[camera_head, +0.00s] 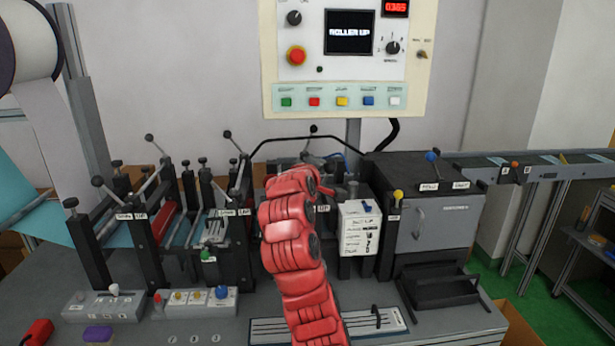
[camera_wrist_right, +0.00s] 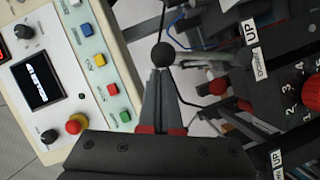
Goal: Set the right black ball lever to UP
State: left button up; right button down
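Several black ball levers stand on the machine: a left one (camera_head: 149,137), a middle one (camera_head: 227,134) and a rightmost one (camera_head: 313,128) whose rod runs down behind my red right arm. In the right wrist view a black ball (camera_wrist_right: 163,54) sits at the tips of my right gripper (camera_wrist_right: 160,75), its pale rod running off to the right. The gripper's grey fingers look closed together, with the ball at or just beyond their tips; contact is unclear. An UP label (camera_wrist_right: 250,32) is beside the lever. My arm hides the gripper in the head view. My left gripper is not in view.
A control panel (camera_head: 270,100) with a screen reading "ROLLER UP" stands above the machine. A grey box (camera_head: 435,235) with a blue-knobbed lever (camera_head: 431,157) is to the right. A red numbered dial (camera_wrist_right: 308,92) is close to the right in the wrist view.

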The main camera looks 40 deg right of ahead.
aim_at(332, 167)
jog(key=shift+s+d+f+m+y+b, duration=0.15)
jog(key=shift+s+d+m+y+b, duration=0.1)
jog(key=shift+d+m+b, duration=0.15)
jog(key=shift+s+d+f+m+y+b, duration=0.15)
jog(key=shift+s+d+m+b, duration=0.1)
jog(key=shift+d+m+b, duration=0.15)
jog(key=shift+s+d+f+b, duration=0.1)
jog(key=shift+s+d+b, duration=0.25)
jog(key=shift+d, duration=0.25)
